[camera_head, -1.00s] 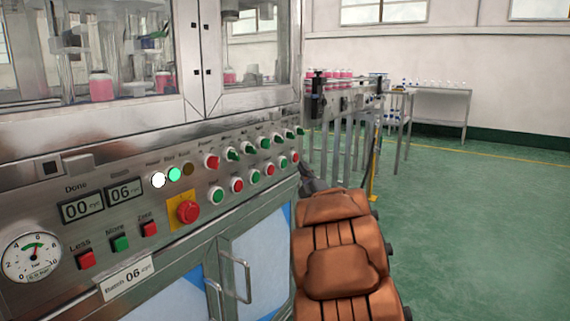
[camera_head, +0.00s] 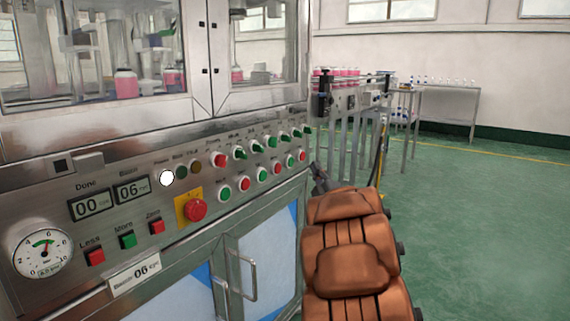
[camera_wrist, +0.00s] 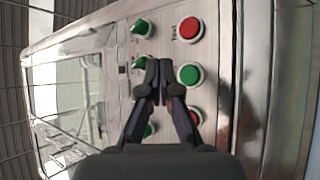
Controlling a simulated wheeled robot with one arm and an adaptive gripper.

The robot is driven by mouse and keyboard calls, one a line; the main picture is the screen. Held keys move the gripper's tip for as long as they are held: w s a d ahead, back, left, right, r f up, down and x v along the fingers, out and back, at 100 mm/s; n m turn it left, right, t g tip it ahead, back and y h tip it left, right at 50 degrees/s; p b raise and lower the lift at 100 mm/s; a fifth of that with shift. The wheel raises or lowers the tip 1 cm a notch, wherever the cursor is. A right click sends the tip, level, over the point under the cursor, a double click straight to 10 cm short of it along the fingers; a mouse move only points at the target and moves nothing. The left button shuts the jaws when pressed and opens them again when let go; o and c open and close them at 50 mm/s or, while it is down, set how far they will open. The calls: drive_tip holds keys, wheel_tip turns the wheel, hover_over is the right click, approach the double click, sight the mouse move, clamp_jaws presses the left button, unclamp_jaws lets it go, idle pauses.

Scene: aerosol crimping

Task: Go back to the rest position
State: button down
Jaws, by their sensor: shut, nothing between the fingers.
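My gripper (camera_wrist: 158,82) is shut and empty in the wrist view. Its fingertips are in front of the machine's button panel, near a green push button (camera_wrist: 189,74) and a green selector knob (camera_wrist: 143,62). I cannot tell any contact. In the head view my gripper (camera_head: 319,178) is a small dark shape at the right end of the control panel (camera_head: 130,205), mostly hidden behind my orange arm. The white lamp (camera_head: 167,178) is lit; the lamps beside it are dark. The displays read 00 at Done (camera_head: 91,206) and 06 beside it (camera_head: 132,189).
A red emergency stop (camera_head: 196,210) sits on a yellow plate. Cabinet doors with handles (camera_head: 249,279) are below the panel. A conveyor (camera_head: 350,98) with pink bottles and a side table (camera_head: 447,90) stand behind. The green floor on the right is clear.

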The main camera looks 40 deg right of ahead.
drive_tip(key=w+a+r+m+g+p, duration=0.2)
drive_tip(key=a+r+m+g+p, duration=0.4)
drive_tip(key=p, duration=0.7)
drive_tip(key=s+a+r+m+g+y+p, duration=0.1)
drive_tip(key=s+a+r+g+y+p, duration=0.1)
drive_tip(key=s+a+g+p, duration=0.4)
drive_tip(key=s+a+r+m+g+y+p, duration=0.1)
drive_tip(key=s+a+r+m+y+p, duration=0.15)
drive_tip(key=a+p, duration=0.7)
drive_tip(key=s+a+r+g+y+p, duration=0.1)
drive_tip(key=s+a+r+g+p, duration=0.2)
drive_tip(key=s, duration=0.7)
drive_tip(key=s+a+r+g+y+p, duration=0.2)
drive_tip(key=s+a+p, duration=0.4)
drive_tip(key=s+a, duration=0.4)
drive_tip(key=s+a+r+g+y+p, duration=0.1)
drive_tip(key=s+a+r+g+p, duration=0.4)
drive_tip(key=s+a, duration=0.4)
drive_tip(key=shift+s+a+r+p, duration=0.3)
drive_tip(key=shift+s+r, duration=0.15)
drive_tip(key=shift+s, duration=0.1)
drive_tip(key=shift+a+y, duration=0.1)
drive_tip(key=shift+y, duration=0.15)
